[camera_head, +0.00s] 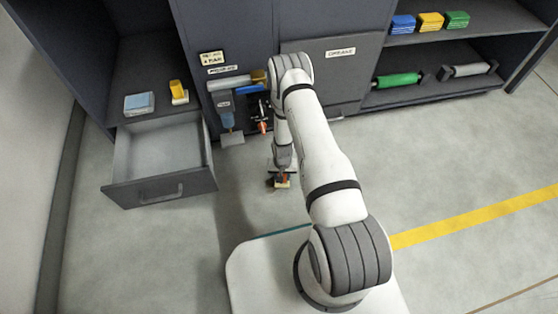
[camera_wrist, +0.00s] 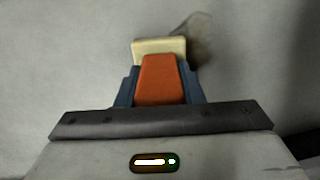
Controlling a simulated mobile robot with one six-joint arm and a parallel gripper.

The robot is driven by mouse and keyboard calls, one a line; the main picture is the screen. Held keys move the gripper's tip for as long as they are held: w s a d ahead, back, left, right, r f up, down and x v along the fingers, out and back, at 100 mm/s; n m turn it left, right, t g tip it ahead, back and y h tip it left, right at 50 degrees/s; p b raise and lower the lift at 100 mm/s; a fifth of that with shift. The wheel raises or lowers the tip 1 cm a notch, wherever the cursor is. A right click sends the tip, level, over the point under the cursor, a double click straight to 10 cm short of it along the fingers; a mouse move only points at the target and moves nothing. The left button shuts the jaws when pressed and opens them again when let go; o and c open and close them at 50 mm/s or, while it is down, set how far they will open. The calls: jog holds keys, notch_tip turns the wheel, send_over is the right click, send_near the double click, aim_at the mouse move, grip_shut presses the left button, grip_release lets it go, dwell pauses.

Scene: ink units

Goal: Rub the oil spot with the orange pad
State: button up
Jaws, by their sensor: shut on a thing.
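My gripper (camera_head: 283,177) points down low over the grey floor in the head view. It is shut on the orange pad, whose orange grip (camera_wrist: 160,80) sits between the dark blue fingers in the wrist view. The pad's cream base (camera_wrist: 158,46) shows beyond the fingertips. The oil spot (camera_wrist: 197,35) is a dark brownish smear on the floor, just right of and beyond the cream base. The base seems to overlap its left edge. I cannot tell whether the pad touches the floor.
An open grey drawer (camera_head: 160,152) juts out at left. A yellow-gripped pad (camera_head: 178,92) and a blue cloth-like block (camera_head: 139,103) lie above it. The cabinet with a labelled panel (camera_head: 333,72) stands behind. The shelf (camera_head: 430,92) at right holds coloured cartridges. Floor at right is clear, with a yellow line (camera_head: 470,215).

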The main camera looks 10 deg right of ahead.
jog(key=shift+r+p, duration=1.85)
jog(key=shift+r, duration=1.75)
